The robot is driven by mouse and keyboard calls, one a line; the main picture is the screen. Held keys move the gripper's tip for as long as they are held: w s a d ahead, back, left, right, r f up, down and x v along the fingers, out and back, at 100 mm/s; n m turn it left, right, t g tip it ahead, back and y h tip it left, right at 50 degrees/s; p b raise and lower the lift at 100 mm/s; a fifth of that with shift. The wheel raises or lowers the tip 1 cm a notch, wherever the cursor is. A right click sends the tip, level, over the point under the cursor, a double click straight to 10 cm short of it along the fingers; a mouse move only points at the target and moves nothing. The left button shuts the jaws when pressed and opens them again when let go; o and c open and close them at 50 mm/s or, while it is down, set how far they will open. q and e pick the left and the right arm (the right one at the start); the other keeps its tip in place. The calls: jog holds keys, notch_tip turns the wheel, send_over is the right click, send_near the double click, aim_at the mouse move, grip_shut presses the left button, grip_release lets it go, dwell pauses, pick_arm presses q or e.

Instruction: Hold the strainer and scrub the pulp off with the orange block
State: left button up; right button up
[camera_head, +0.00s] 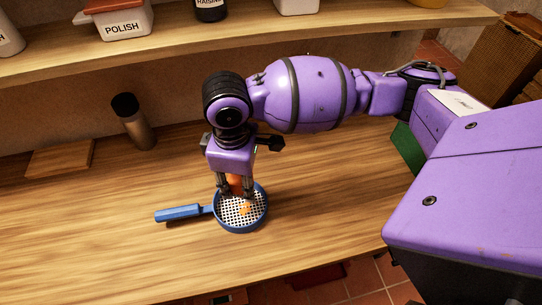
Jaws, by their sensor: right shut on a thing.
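The strainer (223,221) lies on the wooden counter, with a blue rim, a pale mesh with dark holes and a blue handle (180,213) pointing left. An orange patch of pulp (245,209) shows on its mesh. My right gripper (235,191) reaches down over the back of the strainer. It is shut on the orange block (235,182), which is partly hidden between the fingers. I cannot tell whether the block touches the mesh. My left gripper is not in view, and nothing is seen holding the handle.
A dark-capped bottle (135,122) and a wooden board (60,158) stand at the back left of the counter (90,240). A shelf (190,47) with a POLISH container (122,24) runs above. A green thing (407,147) is partly hidden behind my arm. The counter's left front is clear.

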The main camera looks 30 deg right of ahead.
aim_at(243, 192)
notch_tip(243, 192, down, 5)
jog(key=shift+s+r+b, duration=0.1)
jog(key=shift+r+b, duration=0.1)
jog(key=shift+b, duration=0.1)
jog(key=shift+f, duration=1.1)
